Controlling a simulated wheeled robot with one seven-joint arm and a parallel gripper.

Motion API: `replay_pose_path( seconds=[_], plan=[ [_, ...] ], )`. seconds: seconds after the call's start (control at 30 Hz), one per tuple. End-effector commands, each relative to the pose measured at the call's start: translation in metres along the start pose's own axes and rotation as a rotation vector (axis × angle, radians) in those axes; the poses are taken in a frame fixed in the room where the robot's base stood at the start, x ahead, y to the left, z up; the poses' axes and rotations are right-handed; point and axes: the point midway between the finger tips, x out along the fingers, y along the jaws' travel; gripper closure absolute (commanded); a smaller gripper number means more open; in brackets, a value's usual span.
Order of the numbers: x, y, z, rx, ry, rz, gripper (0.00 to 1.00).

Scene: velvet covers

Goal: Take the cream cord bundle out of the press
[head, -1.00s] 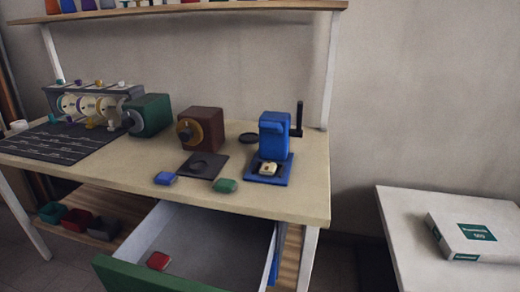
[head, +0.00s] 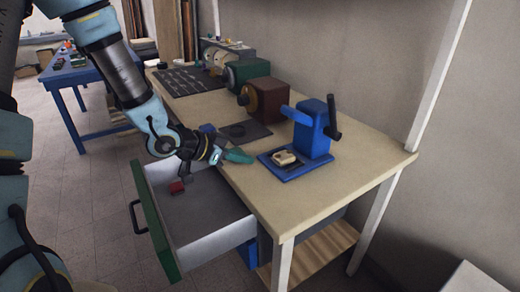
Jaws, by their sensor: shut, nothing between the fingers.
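The cream cord bundle (head: 284,158) is a small pale block on the base plate of the blue press (head: 314,130), low under its overhanging head. The press stands near the right end of the workbench, with a black lever on its right side. My gripper (head: 219,154) is shut and empty. It shows to the left of the press, over the bench's front edge by the open drawer, apart from the bundle. Its fingertips appear close to the green packet (head: 237,156); I cannot tell whether they touch it.
The open drawer (head: 215,242) with a green front juts out below the bench (head: 330,195); a red packet (head: 177,187) lies inside. A blue packet (head: 207,128) is partly hidden behind my gripper. Brown (head: 262,100) and green (head: 246,72) machines stand farther back. A blue table (head: 85,75) is at the far left.

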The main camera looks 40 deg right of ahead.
Motion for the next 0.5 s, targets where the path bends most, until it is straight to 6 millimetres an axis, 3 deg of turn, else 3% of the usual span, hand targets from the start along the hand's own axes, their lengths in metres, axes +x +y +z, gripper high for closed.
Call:
replay_pose_path(
  seconds=[0.5],
  plan=[
    [0.077, 0.001, -0.056, 0.001, 0.001, 0.001, 1.0]
  ],
)
